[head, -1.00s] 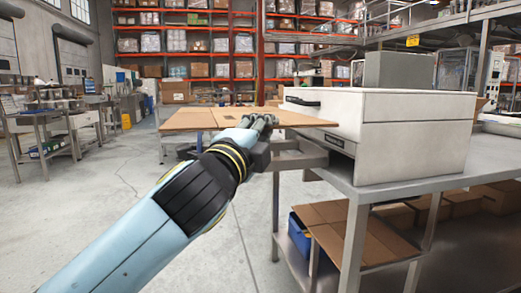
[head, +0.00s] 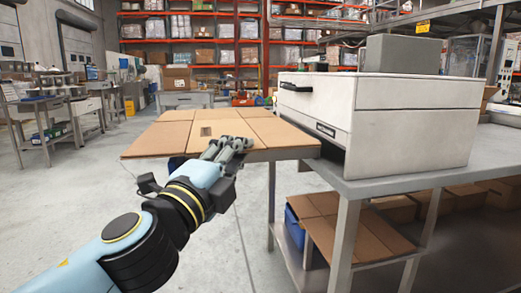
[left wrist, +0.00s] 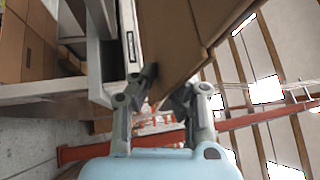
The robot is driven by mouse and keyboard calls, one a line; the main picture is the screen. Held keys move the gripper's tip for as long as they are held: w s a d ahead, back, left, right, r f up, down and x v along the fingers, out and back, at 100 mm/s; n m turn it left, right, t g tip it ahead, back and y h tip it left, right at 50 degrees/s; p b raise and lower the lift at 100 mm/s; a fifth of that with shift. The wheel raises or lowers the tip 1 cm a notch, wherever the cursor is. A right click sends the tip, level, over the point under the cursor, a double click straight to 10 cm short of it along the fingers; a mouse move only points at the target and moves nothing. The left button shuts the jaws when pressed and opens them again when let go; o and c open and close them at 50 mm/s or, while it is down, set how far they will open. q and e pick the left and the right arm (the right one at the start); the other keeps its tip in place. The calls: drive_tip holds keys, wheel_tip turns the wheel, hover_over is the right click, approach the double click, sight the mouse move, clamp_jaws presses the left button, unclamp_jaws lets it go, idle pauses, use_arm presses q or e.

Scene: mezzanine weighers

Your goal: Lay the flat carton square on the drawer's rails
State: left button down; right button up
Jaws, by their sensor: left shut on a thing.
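The flat carton (head: 172,134) is a wide brown sheet with crease lines and a small dark patch. It lies about level in front of the white cabinet (head: 410,125), its right end close to the cabinet's front. My left gripper (head: 236,148) is shut on the carton's near edge. In the left wrist view the carton (left wrist: 172,42) runs up from between the fingers (left wrist: 163,88), beside the cabinet front. A grey strip, perhaps a drawer rail, shows below the carton's near right edge; the carton hides most of what lies under it. My right gripper is not in view.
The cabinet stands on a grey metal table (head: 390,185). Flat cardboard (head: 350,225) and a blue bin lie on the shelf below. A workbench (head: 45,105) stands at the left. The floor left of my arm is clear.

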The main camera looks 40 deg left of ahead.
use_arm(q)
drive_tip(key=w+f+p+x, duration=0.1)
drive_tip(key=f+x, duration=0.2)
drive_tip(key=x, duration=1.2)
wheel_tip(320, 180, down, 7)
drive_tip(key=b, duration=0.4)
drive_tip(key=shift+s+b, duration=0.2)
drive_tip(key=shift+b, duration=0.2)
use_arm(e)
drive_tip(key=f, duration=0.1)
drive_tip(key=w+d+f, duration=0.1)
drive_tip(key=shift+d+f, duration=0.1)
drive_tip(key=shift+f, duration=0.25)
use_arm(q)
drive_tip(key=shift+f, duration=0.25)
drive_tip(key=c, duration=1.4)
unclamp_jaws()
drive_tip(key=shift+c, duration=0.2)
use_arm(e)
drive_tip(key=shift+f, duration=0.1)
